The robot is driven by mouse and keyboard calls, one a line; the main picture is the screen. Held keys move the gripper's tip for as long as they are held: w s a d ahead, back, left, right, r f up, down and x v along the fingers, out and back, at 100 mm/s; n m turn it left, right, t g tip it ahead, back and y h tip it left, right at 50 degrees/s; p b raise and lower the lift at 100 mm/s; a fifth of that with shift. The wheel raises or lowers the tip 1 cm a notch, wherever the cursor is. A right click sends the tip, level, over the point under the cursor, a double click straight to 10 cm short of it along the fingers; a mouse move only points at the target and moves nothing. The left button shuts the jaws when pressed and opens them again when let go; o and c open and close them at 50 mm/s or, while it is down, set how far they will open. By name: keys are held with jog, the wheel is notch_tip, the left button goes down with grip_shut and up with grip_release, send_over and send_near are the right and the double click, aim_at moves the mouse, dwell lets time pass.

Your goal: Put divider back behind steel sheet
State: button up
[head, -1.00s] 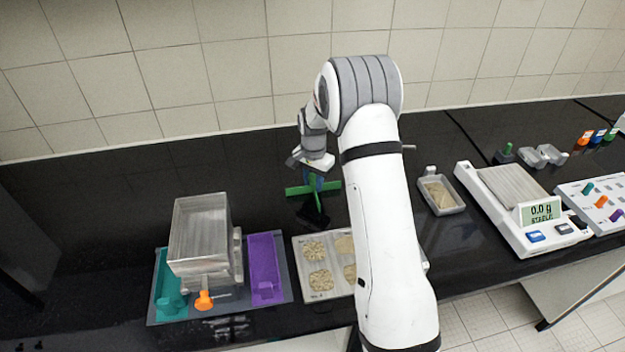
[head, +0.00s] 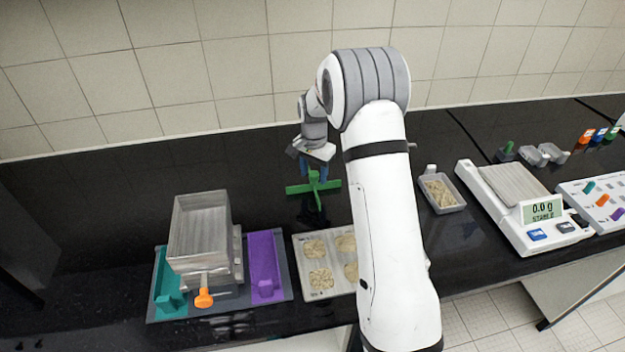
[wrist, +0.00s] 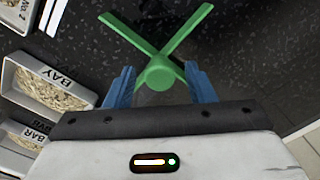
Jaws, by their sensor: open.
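The divider, a green cross with a round central knob (head: 314,184), is on the black bench behind the steel sheet (head: 299,262), a pale tray bearing several grain piles. In the wrist view the divider (wrist: 158,73) has its knob between my blue fingertips, with a gap on each side. My gripper (head: 316,172) is open above the divider; it also shows in the wrist view (wrist: 160,82). My arm hides the right part of the sheet.
At left stands a metal box (head: 200,232) between teal (head: 165,285) and purple (head: 264,262) trays. A grey grain tray (head: 441,193) and a scale (head: 535,235) are at right. Bare bench lies left of the divider.

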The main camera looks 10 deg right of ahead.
aim_at(314, 175)
notch_tip(314, 175, up, 9)
jog(key=shift+f+b, duration=0.1)
jog(key=shift+b, duration=0.45)
jog(key=s+r+n+t, duration=0.1)
jog(key=s+r+n, duration=0.1)
jog(key=s+r, duration=0.45)
jog(key=s+r+n+t, duration=0.15)
jog(key=s+r, duration=0.25)
jog(key=s, duration=0.6)
jog(key=s+f+n, duration=0.2)
jog(key=s+n, duration=0.3)
jog(key=s, duration=1.3)
jog(key=shift+s+a+f+t, duration=0.15)
jog(key=shift+s+f+t, duration=0.05)
jog(key=shift+s+t, duration=0.2)
jog(key=shift+n, duration=0.25)
